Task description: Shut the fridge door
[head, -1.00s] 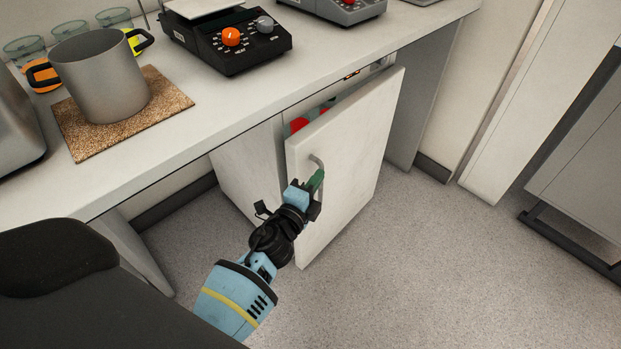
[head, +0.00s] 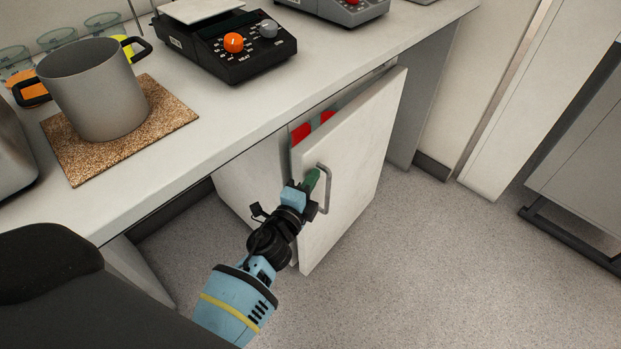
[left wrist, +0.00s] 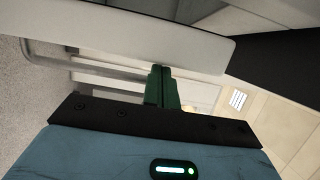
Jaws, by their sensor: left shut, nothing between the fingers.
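The white fridge door (head: 352,165) stands partly open under the counter in the head view, with red items showing in the gap behind its top edge. Its grey bar handle (head: 326,188) is on the front, near the opening edge. My left gripper (head: 312,178) is shut and empty, its green fingertips at the door's front, just left of the handle. In the left wrist view the shut green fingers (left wrist: 162,86) point at the pale door edge (left wrist: 130,40), with the handle (left wrist: 90,62) to their left. I cannot tell whether they touch the door. My right gripper is not in view.
The white counter (head: 230,125) runs above the fridge. It carries a grey pot (head: 92,95) on a cork mat (head: 170,108) and a black hot plate device (head: 240,55). The grey floor (head: 430,270) right of the door is clear.

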